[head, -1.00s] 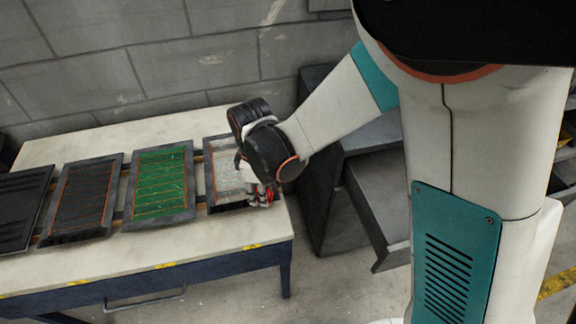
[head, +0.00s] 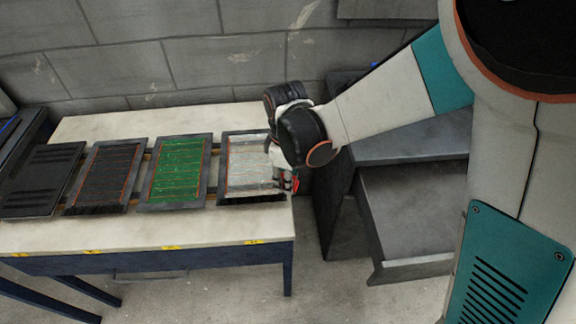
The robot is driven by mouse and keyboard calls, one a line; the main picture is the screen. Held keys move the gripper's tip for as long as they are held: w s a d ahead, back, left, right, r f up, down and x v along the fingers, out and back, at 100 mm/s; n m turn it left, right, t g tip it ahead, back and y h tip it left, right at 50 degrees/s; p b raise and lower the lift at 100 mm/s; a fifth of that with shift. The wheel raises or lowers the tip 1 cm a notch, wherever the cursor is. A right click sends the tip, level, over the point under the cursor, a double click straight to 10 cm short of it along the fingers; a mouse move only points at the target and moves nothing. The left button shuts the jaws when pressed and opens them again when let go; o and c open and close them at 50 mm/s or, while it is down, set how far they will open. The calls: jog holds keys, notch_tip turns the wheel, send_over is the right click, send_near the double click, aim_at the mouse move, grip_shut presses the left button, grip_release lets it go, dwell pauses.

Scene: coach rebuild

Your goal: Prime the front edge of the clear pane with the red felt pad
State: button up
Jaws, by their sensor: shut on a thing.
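The clear pane (head: 248,165) is the rightmost of a row of dark-framed panels on the bench. Its pale, see-through middle shows faint lines. My gripper (head: 287,184) is at the pane's right side, close to its front right corner, pointing down. It is shut on the red felt pad (head: 295,185), of which only a small red patch shows. I cannot tell whether the pad touches the frame. My wrist hides part of the pane's right edge; the front edge (head: 245,198) is mostly in view.
Left of the pane lie a green panel (head: 179,170), a dark panel with orange lines (head: 107,176) and a black slatted panel (head: 40,180). The pale bench top (head: 150,232) is clear in front. A grey cabinet with an open drawer (head: 415,215) stands right of the bench.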

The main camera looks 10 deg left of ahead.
jog(key=shift+r+p, duration=1)
jog(key=shift+r, duration=0.75)
